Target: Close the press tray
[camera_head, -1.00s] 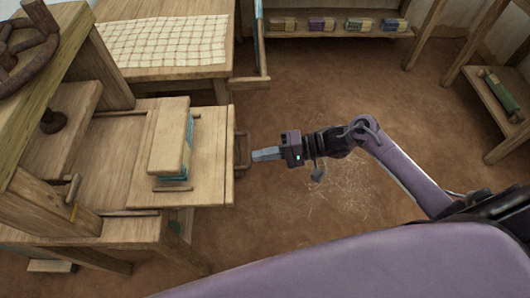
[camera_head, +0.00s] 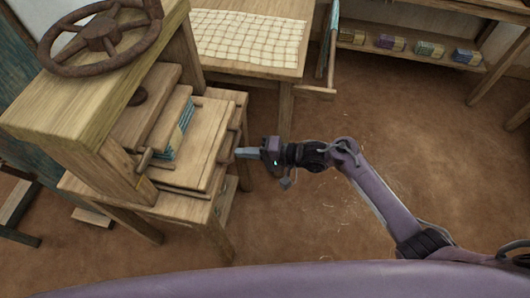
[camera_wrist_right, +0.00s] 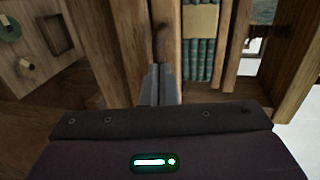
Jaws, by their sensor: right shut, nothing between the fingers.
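The press tray (camera_head: 211,138) is a wooden board at the front of the press, partly under its frame. A teal stack (camera_head: 177,135) with a wooden board (camera_head: 168,112) on top sits on it, close to the press's upper block. The stack also shows in the right wrist view (camera_wrist_right: 198,60). My right gripper (camera_head: 238,153) is shut and empty, its fingertips at the tray's front edge by the handle; I cannot tell whether they touch. In the right wrist view its fingers (camera_wrist_right: 161,85) point at a wooden bar. My left gripper is out of view.
The press frame (camera_head: 75,110) carries a rusty handwheel (camera_head: 103,35). A table with checked cloth (camera_head: 250,38) stands behind. A shelf with several bundles (camera_head: 410,50) is at the back right. The brown floor (camera_head: 400,125) right of the press is mostly clear.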

